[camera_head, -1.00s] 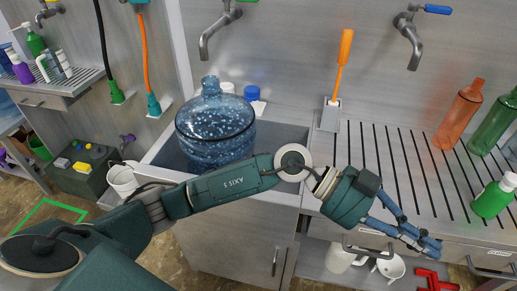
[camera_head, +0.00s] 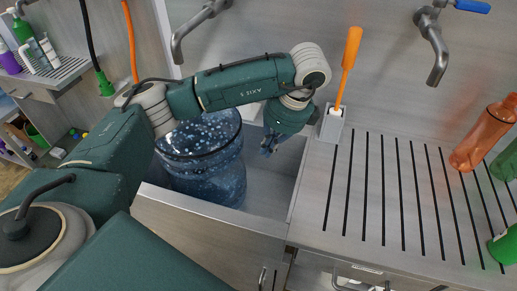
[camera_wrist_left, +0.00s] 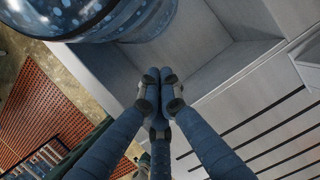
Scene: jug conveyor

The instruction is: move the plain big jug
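The big jug (camera_head: 212,172), blue, translucent and speckled, stands upright in the sink basin (camera_head: 270,190). My left arm crosses in front of its upper part, so its neck and top are hidden. In the left wrist view the jug (camera_wrist_left: 125,20) shows at the top left, cut by the frame. My left gripper (camera_head: 268,146) points down over the basin, to the right of the jug and apart from it. In the wrist view its blue fingers (camera_wrist_left: 160,84) meet at the tips with nothing between them. My right gripper is not in view.
Right of the sink is a slotted drainboard (camera_head: 400,195). An orange-handled brush (camera_head: 350,60) stands in a grey holder (camera_head: 331,124) at its back left. An orange bottle (camera_head: 485,135) stands at the right. Taps (camera_head: 435,45) hang above. The basin's right part is empty.

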